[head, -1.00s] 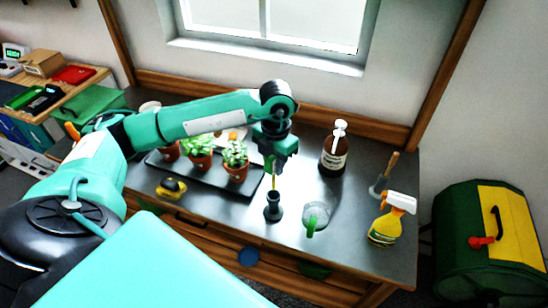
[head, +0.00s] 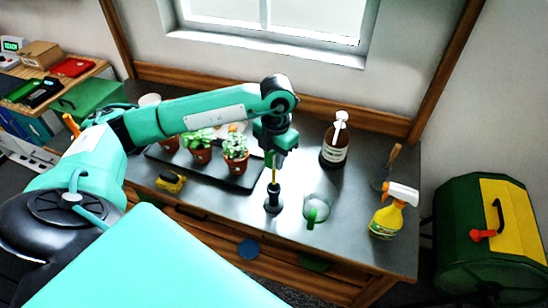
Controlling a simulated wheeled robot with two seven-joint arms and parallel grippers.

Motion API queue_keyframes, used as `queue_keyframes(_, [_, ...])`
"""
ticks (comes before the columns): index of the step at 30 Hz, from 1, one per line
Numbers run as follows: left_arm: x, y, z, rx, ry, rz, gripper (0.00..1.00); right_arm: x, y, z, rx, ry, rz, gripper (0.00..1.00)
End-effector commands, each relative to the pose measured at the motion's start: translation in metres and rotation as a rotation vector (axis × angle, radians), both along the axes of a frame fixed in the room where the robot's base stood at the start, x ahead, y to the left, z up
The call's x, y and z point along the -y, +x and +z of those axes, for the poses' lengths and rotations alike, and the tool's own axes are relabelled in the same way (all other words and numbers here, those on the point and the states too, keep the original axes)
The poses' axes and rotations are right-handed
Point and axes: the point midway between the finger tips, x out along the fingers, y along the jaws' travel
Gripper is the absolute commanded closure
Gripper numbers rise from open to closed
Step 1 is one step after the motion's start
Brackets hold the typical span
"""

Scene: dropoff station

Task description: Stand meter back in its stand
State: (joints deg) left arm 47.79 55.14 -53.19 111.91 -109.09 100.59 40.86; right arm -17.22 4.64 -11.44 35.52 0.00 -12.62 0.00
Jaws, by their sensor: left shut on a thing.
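The meter (head: 274,174) shows as a thin yellow upright piece below my left gripper (head: 274,157). My left gripper is shut on its upper part, which the fingers hide. The small dark stand (head: 273,199) is upright on the grey table (head: 345,245), directly below the meter. The meter's lower end meets the top of the stand in the picture; I cannot tell how deep it sits inside. My right gripper is not in view.
A tray with potted plants (head: 235,155) is left of the stand. A clear thing with a green handle (head: 316,208) is close on the right. A brown bottle (head: 335,150), a yellow spray bottle (head: 386,217) and a yellow-black object (head: 171,182) stand around it.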

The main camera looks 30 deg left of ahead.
Motion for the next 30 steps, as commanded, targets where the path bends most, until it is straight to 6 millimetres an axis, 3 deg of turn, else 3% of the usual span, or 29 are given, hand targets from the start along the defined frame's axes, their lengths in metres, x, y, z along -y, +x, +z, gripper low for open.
queue_keyframes(30, [-0.0002, 0.0001, 0.0006, 0.0, 0.001, 0.0, 1.0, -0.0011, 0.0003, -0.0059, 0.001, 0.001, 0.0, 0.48])
